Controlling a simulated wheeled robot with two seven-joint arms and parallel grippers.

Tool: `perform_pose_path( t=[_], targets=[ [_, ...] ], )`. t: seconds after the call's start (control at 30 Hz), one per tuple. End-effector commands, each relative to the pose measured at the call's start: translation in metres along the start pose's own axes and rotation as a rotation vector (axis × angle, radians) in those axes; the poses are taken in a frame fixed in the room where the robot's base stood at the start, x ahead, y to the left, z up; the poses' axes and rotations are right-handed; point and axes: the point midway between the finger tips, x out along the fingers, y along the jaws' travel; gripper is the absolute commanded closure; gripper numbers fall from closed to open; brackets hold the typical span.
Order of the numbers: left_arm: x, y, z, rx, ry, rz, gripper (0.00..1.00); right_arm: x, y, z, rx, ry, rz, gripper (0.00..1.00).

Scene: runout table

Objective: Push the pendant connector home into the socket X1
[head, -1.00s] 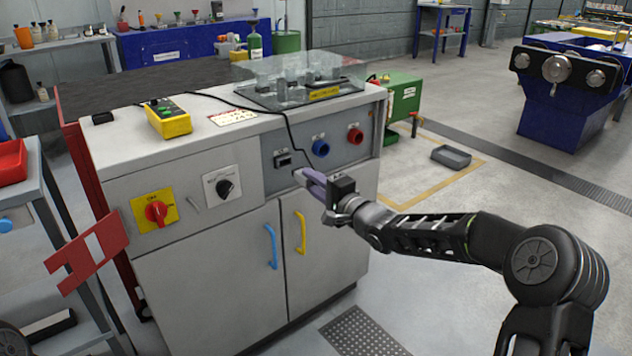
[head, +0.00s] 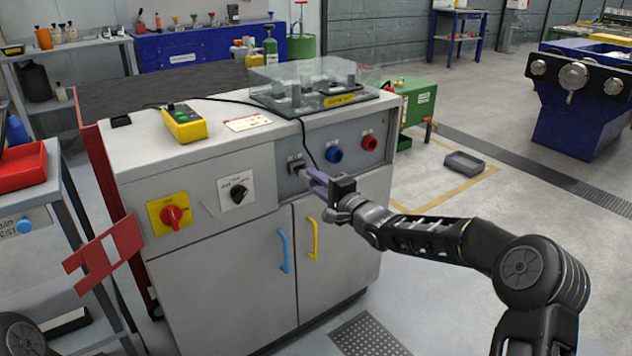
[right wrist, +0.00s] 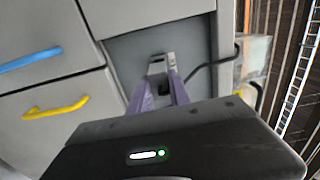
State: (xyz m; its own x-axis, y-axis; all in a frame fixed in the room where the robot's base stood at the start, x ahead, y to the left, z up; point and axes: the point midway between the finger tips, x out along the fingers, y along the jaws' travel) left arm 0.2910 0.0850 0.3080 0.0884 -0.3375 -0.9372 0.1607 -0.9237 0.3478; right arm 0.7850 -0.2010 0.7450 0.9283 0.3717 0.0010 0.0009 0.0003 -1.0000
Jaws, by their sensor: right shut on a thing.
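The pendant connector (right wrist: 163,86) is a small dark plug between my right fingertips. My right gripper (head: 309,174) is shut on it, its purple fingers pointing at the cabinet front; the gripper also shows in the right wrist view (right wrist: 163,84). The socket X1 (head: 295,160) is a dark rectangular port on the grey panel, left of a blue round socket. The connector is right at the socket and in line with it. Fingers and blur hide how far it is inserted. The black cable (head: 304,140) hangs from the cabinet top to the connector. My left gripper is out of view.
The yellow pendant (head: 185,122) lies on the cabinet top. Blue (head: 333,155) and red (head: 369,143) round sockets sit right of X1. Blue (head: 283,251) and yellow (head: 314,239) door handles stand out below. The floor right of the cabinet is mostly clear.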

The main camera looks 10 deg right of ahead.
Motion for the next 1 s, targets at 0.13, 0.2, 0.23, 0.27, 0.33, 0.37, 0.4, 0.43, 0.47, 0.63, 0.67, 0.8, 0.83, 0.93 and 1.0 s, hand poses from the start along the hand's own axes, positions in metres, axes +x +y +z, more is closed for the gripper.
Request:
perform_pose_path(
  t=[0.13, 0.2, 0.23, 0.27, 0.33, 0.37, 0.4, 0.43, 0.47, 0.63, 0.67, 0.8, 0.83, 0.93, 1.0],
  targets=[
    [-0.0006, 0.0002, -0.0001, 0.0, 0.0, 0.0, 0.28, 0.0, -0.0008, 0.0, 0.0, 0.0, -0.001, 1.0],
    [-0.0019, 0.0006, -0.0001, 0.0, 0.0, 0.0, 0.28, 0.0, -0.0013, 0.0001, 0.0, 0.0, -0.001, 1.0],
    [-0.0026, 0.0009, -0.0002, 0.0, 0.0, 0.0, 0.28, 0.0, -0.0015, 0.0001, 0.0, 0.0, -0.001, 1.0],
    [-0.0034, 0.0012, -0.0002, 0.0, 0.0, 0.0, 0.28, 0.0, -0.0017, 0.0001, 0.0, 0.0, -0.001, 1.0],
    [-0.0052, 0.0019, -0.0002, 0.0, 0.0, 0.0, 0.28, 0.0, -0.0019, 0.0003, 0.0, -0.001, -0.001, 1.0],
    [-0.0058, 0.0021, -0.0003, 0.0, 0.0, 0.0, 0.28, 0.0, -0.0019, 0.0003, 0.0, -0.001, -0.001, 1.0],
    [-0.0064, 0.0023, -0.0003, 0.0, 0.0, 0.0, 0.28, 0.0001, -0.0018, 0.0004, 0.0, -0.001, -0.001, 1.0],
    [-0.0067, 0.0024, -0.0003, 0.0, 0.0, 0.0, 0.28, 0.0001, -0.0017, 0.0004, 0.0, -0.001, -0.001, 1.0],
    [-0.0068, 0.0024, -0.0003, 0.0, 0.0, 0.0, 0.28, 0.0, -0.0015, 0.0004, 0.0, -0.001, -0.001, 1.0],
    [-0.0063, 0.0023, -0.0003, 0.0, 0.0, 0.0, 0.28, 0.0, -0.0008, 0.0003, 0.0, -0.001, -0.001, 1.0],
    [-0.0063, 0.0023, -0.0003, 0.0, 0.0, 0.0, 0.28, 0.0, -0.0008, 0.0003, 0.0, 0.0, -0.001, 1.0],
    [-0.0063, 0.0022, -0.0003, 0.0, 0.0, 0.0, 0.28, 0.0, -0.0009, 0.0002, 0.0, 0.0, -0.001, 1.0],
    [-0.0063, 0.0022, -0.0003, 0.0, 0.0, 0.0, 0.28, 0.0, -0.0009, 0.0002, 0.0, 0.0, -0.001, 1.0],
    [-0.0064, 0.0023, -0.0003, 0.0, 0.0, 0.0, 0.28, 0.0, -0.0009, 0.0002, 0.0, 0.0, -0.001, 1.0],
    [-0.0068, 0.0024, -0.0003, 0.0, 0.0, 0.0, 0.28, 0.0, -0.0012, 0.0001, 0.0, 0.0, -0.001, 1.0]
  ],
)
